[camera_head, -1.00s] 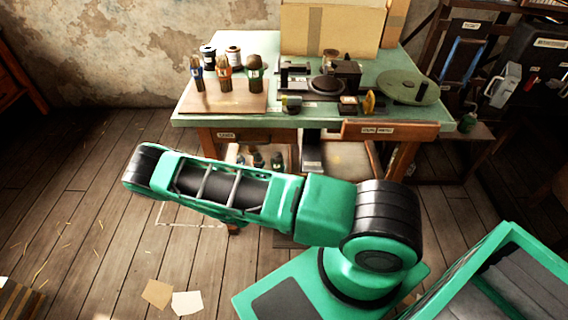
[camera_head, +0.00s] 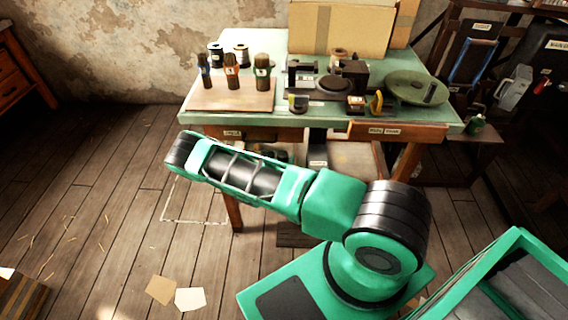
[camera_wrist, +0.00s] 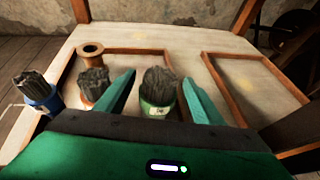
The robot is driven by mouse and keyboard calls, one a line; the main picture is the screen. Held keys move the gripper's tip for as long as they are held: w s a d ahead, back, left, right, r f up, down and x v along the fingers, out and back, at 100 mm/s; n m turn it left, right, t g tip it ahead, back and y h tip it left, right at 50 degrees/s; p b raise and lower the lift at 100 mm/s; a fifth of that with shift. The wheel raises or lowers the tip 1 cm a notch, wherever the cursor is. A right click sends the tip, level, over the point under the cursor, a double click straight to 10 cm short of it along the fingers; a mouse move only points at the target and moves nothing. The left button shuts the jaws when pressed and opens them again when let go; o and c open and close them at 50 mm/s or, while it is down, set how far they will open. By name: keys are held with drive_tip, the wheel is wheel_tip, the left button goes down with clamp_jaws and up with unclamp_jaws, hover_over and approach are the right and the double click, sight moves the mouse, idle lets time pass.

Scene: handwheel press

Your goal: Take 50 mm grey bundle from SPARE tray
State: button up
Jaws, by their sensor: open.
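In the wrist view several bundles stand on a lower shelf: a dark grey one in a blue band (camera_wrist: 38,92), a grey one in an orange band (camera_wrist: 95,88) and a grey one in a green band (camera_wrist: 159,92) with a small white label. They are at a wood-rimmed tray (camera_wrist: 64,80); I cannot read a tray name or bundle size. My gripper (camera_wrist: 158,88) is open, its green fingers left and right of the green-banded bundle. I cannot tell whether they touch it. The gripper is hidden in the head view.
A copper-coloured spool (camera_wrist: 90,52) stands behind the orange-banded bundle. A second wood-rimmed tray (camera_wrist: 207,68) to the right looks empty. Above, the workbench (camera_head: 300,124) carries a board (camera_head: 225,104) with three banded bundles, a press (camera_head: 338,82) and a green disc (camera_head: 417,87).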

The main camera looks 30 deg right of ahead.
drive_tip(key=shift+w+d+f, duration=0.15)
drive_tip(key=shift+w+d, duration=0.15)
drive_tip(key=c, duration=1)
drive_tip(key=shift+s, duration=0.1)
drive_tip(key=shift+c, duration=1.2)
drive_tip(key=shift+a+f, duration=0.1)
